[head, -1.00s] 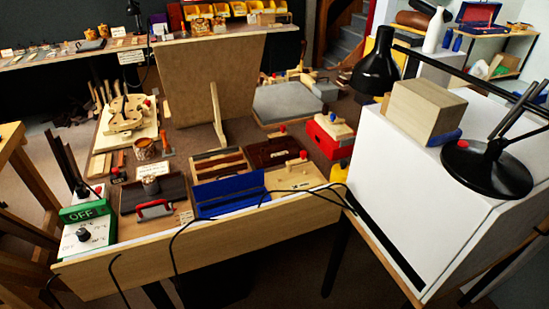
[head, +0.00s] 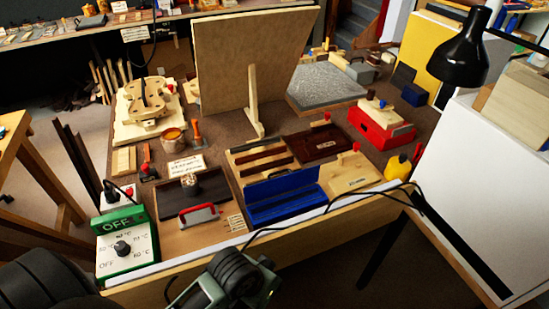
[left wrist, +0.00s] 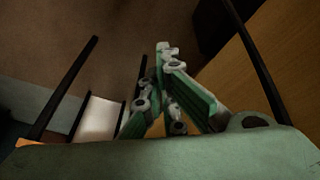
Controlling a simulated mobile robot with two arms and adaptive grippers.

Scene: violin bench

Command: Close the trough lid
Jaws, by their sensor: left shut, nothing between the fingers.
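The blue trough (head: 287,210) sits near the front edge of the bench in the head view, right of the red-handled tool. Its blue lid (head: 282,186) stands raised along the back side, so the trough is open. My left gripper shows in the left wrist view (left wrist: 166,50) with its green-grey fingers together and nothing between them. The trough is not recognisable in that view. In the head view my left arm comes in at the bottom, in front of and below the bench edge, apart from the trough; its fingertips cannot be made out. My right gripper is not in view.
A dark board with a red-handled tool (head: 199,215) lies left of the trough, a pale wooden block (head: 352,175) right of it. Black cables (head: 330,208) run along the front edge. A green control box (head: 125,245) stands at the front left corner. A large upright board (head: 235,60) stands behind.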

